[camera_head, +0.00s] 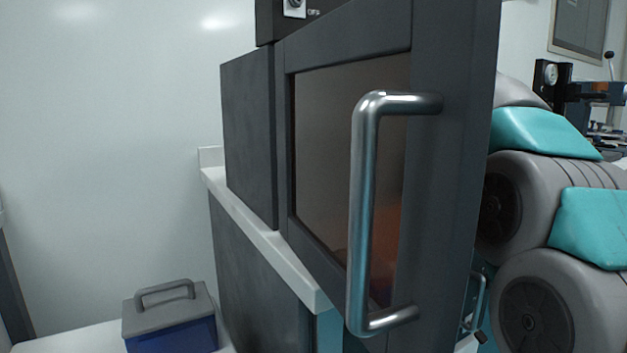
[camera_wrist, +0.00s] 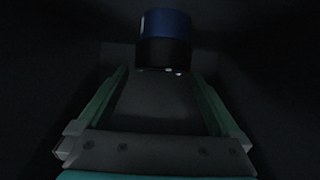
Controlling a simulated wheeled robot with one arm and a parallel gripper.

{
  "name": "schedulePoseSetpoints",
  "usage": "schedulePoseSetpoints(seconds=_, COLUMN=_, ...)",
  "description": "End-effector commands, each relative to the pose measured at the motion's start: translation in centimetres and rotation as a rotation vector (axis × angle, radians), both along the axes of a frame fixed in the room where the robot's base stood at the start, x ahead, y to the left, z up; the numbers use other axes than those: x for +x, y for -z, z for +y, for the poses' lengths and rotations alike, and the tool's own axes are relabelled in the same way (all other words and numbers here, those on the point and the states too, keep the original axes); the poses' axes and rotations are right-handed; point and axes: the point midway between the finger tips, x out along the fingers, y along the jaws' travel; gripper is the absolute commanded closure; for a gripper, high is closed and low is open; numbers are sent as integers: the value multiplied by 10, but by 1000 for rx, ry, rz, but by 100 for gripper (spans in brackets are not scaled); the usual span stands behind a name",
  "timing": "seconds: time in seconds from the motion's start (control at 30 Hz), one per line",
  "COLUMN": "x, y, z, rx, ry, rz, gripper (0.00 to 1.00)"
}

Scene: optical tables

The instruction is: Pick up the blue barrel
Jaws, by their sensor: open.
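The blue barrel (camera_wrist: 166,24) shows at the top centre of the wrist view. It is dark blue on its upper part, with a black band below. My gripper (camera_wrist: 155,78) is open, its two fingers reaching toward the barrel from below in the picture. The barrel appears just beyond the fingertips, roughly between their lines. The gap between the fingers holds nothing that I can make out. The dim light hides the exact distance and whether anything touches. The head view shows neither the barrel nor my gripper.
Dark surfaces surround the gripper in the wrist view. In the head view, a dark cabinet with a window and a metal handle (camera_head: 363,215) fills the middle. A blue box with a grey lid (camera_head: 169,318) stands at lower left. My arm is at right, beside the cabinet.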

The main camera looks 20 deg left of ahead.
Motion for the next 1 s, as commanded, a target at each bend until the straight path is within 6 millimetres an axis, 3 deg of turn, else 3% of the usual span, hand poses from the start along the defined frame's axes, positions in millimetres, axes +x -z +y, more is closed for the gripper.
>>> schedulePoseSetpoints(seconds=0.53, x=31, y=35, z=40, rx=-3, ry=-1, rz=5, gripper=0)
schedulePoseSetpoints(seconds=0.8, x=33, y=36, z=43, rx=-1, ry=0, rz=2, gripper=0)
schedulePoseSetpoints(seconds=1.0, x=33, y=36, z=42, rx=0, ry=0, rz=1, gripper=21)
